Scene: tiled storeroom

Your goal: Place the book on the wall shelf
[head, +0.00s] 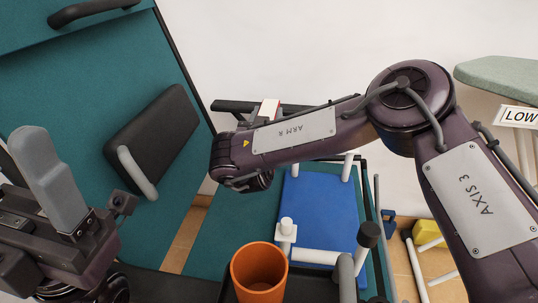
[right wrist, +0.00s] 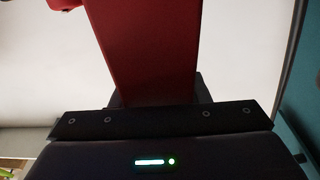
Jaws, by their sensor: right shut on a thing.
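The book shows in the right wrist view as a red block (right wrist: 145,45) rising from my right gripper (right wrist: 155,98), which is shut on it. In the head view a small white-and-red part of the book (head: 270,109) shows just beyond my right forearm; the forearm hides most of the right gripper. A dark, narrow ledge (head: 232,105) on the white wall, seemingly the wall shelf, lies beside and behind the book. I cannot tell whether they touch. My left gripper (head: 50,180) is at the lower left, with one grey finger showing; its opening is unclear.
Below my right arm are a blue panel (head: 322,215), white posts and an orange cup (head: 259,272). A pale green board (head: 500,75) and a LOW sign (head: 519,117) are at right.

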